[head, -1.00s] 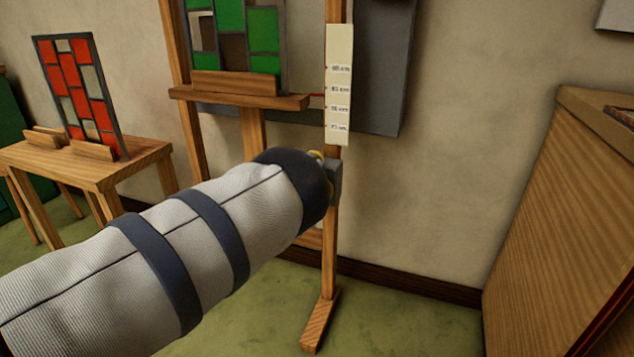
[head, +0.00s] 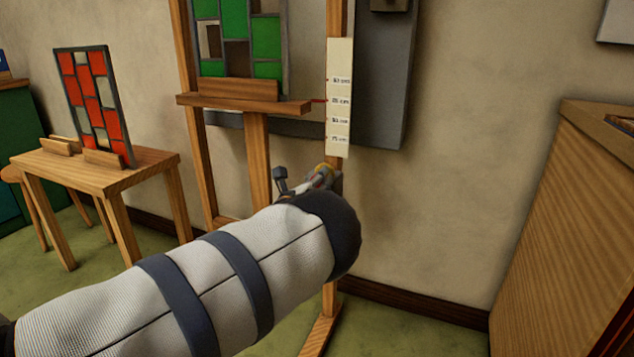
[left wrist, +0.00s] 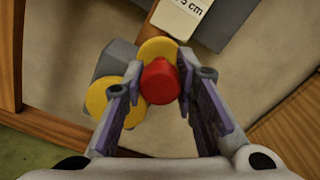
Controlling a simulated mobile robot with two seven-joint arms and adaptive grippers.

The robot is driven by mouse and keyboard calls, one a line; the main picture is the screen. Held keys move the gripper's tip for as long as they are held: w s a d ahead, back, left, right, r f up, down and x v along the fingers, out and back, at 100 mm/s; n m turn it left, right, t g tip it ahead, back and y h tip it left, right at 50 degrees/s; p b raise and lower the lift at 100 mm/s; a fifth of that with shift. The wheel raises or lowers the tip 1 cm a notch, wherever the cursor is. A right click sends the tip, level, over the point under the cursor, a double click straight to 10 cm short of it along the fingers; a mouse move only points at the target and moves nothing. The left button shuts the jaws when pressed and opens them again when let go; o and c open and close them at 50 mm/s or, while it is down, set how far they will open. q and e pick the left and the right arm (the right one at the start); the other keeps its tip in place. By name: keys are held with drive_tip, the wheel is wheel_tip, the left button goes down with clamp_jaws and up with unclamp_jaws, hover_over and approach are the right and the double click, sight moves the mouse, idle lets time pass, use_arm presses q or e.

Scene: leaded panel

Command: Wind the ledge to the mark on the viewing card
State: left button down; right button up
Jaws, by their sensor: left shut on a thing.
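A wooden easel ledge (head: 285,107) carries a green and clear leaded panel (head: 265,38). A red pointer (head: 318,101) at its right end lies about level with the second printed mark from the top of the pale viewing card (head: 339,60), apparently 85 cm. The card is on the easel's right post. My left gripper (head: 318,180) is by that post below the card. In the left wrist view my left gripper (left wrist: 162,98) is shut on a red knob (left wrist: 160,78) beside yellow discs (left wrist: 157,48) of the winder. My right gripper is not in view.
A small wooden table (head: 150,165) at left holds a red and clear leaded panel (head: 92,95) in wooden supports. A grey board (head: 385,80) is behind the easel. A large wooden cabinet (head: 575,210) stands at right. Bare wall and green floor lie between it and the easel.

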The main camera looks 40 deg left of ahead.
use_arm(q)
drive_tip(key=shift+w+d+r, duration=0.15)
drive_tip(key=shift+d+r, duration=0.1)
drive_tip(key=c, duration=1.2)
unclamp_jaws()
drive_tip(key=shift+c, duration=0.2)
drive_tip(key=shift+f, duration=0.1)
drive_tip(key=shift+s+f, duration=0.1)
drive_tip(key=shift+s, duration=0.3)
drive_tip(key=v, duration=1.1)
drive_tip(key=shift+s, duration=0.15)
